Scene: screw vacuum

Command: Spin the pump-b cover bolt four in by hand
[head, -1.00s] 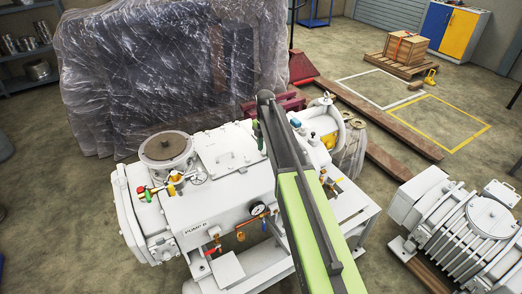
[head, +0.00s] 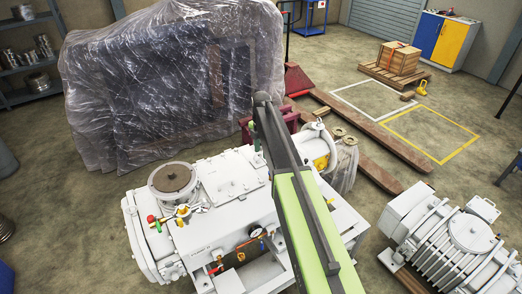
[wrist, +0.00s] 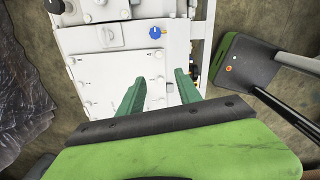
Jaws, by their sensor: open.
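The white pump (head: 240,215) stands in front of me in the head view. Its flat bolted cover (head: 230,174) lies beside a round dark-topped port (head: 173,179). In the wrist view, the white cover (wrist: 110,72) carries several small bolts along its edges; I cannot tell which is bolt four. My gripper (wrist: 161,78) is open, with its two green fingers apart over the cover's near right part and nothing between them. A blue knob (wrist: 155,32) sits beyond the fingertips. In the head view my arm hides part of the pump and most of the gripper.
A plastic-wrapped load (head: 170,75) stands behind the pump. A second white ribbed machine (head: 450,235) stands at the right. Timber beams (head: 375,140) lie on the floor behind. A pallet with a wooden crate (head: 400,58) and open floor are farther back.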

